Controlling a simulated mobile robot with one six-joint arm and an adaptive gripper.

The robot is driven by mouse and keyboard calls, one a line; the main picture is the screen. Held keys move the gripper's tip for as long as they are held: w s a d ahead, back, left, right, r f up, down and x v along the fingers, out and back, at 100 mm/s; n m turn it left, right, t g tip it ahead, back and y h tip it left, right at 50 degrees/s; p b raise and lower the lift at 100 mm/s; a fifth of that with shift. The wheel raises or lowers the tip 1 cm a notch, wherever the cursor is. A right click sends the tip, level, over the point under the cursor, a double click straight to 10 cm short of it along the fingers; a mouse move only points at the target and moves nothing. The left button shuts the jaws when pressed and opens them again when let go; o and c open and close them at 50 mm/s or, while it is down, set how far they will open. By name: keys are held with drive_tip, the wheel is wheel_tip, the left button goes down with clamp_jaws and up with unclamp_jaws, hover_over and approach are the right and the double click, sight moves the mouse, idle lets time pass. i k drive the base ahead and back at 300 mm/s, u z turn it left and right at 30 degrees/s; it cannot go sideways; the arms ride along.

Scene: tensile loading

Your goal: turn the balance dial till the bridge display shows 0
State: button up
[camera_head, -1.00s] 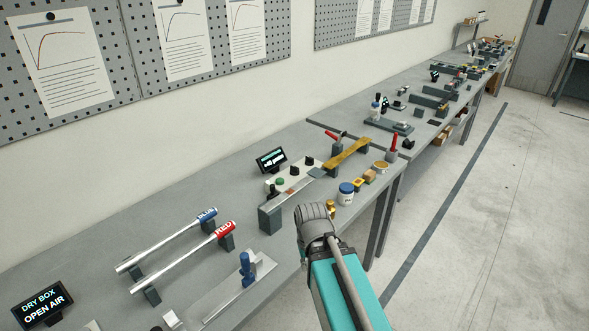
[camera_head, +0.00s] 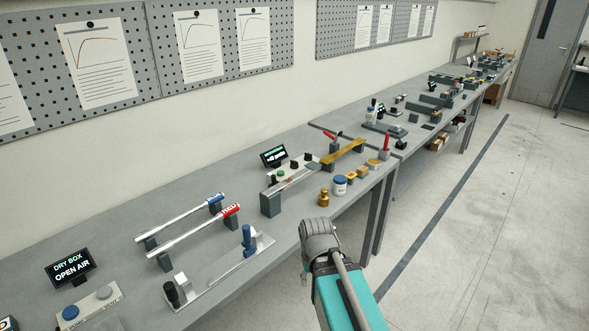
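A small black display (camera_head: 273,156) with bright, unreadable figures stands at the back of the near bench; I take it for the bridge display. A pale panel beside it holds a green button (camera_head: 281,174) and black knobs (camera_head: 294,162). I cannot tell which knob is the balance dial. A metal bar (camera_head: 290,181) on a dark block lies in front of the panel. My arm, with a grey rounded joint (camera_head: 319,238) and teal link, is in front of the bench edge, apart from the panel. My gripper's fingers do not show.
A brass weight (camera_head: 324,197), a white-and-blue jar (camera_head: 339,185) and a yellow bar (camera_head: 343,151) are near the panel. Red and blue torque-style rods (camera_head: 194,233) lie to the left, with a DRY BOX display (camera_head: 71,268) beyond. The floor on the right is clear.

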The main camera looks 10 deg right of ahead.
sight(293, 164)
drive_tip(key=u, duration=0.05)
drive_tip(key=k, duration=0.1)
drive_tip(key=z, duration=0.4)
drive_tip(key=i, duration=1.35)
drive_tip(key=u, duration=0.3)
